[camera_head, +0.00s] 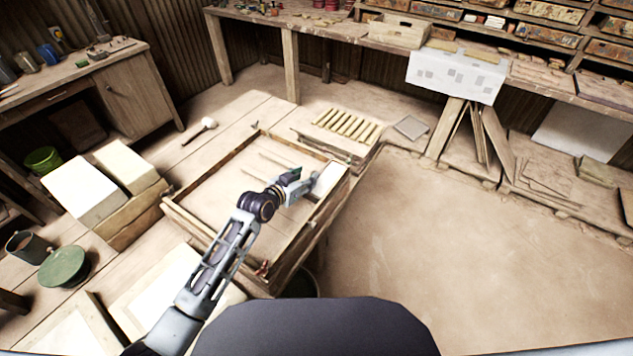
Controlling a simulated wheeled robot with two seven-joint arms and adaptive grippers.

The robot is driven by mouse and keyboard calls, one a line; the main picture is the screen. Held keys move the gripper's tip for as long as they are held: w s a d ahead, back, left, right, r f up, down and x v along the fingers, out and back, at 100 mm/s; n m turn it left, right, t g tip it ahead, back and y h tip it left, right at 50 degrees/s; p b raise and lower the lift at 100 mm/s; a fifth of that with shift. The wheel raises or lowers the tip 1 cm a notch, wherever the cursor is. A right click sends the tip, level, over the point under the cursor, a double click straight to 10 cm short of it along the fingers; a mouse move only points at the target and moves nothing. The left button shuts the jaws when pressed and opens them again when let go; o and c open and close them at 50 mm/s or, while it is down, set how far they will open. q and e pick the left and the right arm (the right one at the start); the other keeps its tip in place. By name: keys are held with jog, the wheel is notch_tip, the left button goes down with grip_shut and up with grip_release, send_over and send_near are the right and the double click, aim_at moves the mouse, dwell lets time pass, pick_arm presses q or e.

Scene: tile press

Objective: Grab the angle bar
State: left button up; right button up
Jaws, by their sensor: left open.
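My left arm reaches in from the lower left over a shallow wooden frame (215,232). My left gripper (306,184) is open above the frame's right part, close to a pale block (327,179) at its right side. I cannot tell whether it touches the block. Thin pale bars (279,161) lie inside the frame toward the back, partly hidden by the gripper. A long narrow piece (325,147) runs along the frame's back edge. I cannot tell for sure which of these is the angle bar. My right gripper is not in view.
A row of several short bars (346,125) lies behind the frame. A mallet (208,123) lies at the back left. Pale blocks (84,190) and a green round lid (64,266) stand left. The floor to the right is clear.

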pick_arm(q)
jog(key=shift+w+d+f, duration=0.3)
jog(key=shift+w+d, duration=0.35)
jog(key=shift+d, duration=0.1)
jog(key=shift+x, duration=1.25)
jog(key=shift+s, duration=0.1)
grip_shut()
